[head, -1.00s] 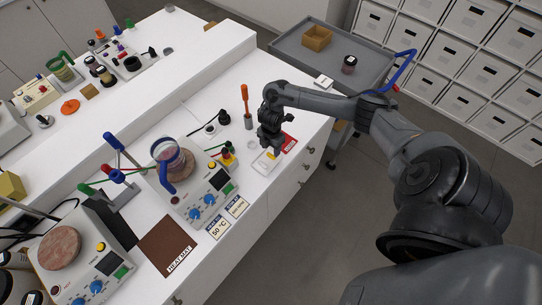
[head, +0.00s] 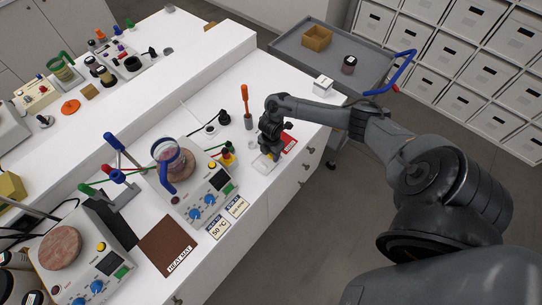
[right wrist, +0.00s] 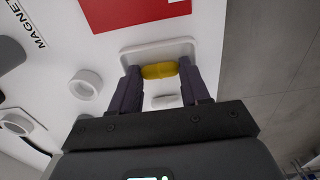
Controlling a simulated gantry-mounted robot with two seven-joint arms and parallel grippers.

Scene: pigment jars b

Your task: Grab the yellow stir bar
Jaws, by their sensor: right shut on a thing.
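The yellow stir bar (right wrist: 160,70) lies crosswise between the two dark fingers of my right gripper (right wrist: 160,76) in the right wrist view. The fingers are shut on it, one at each end. A small white tray (right wrist: 184,45) is right around and behind it; I cannot tell whether the bar touches the tray. A pale piece (right wrist: 166,101) shows nearer, between the fingers. In the head view my right gripper (head: 272,153) is low over the white tray (head: 262,167) and mostly hides what is in it. My left gripper is not in view.
A red card (right wrist: 130,10) lies just past the tray. A white ring (right wrist: 86,84) stands to its left. The bench edge is close on the right.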

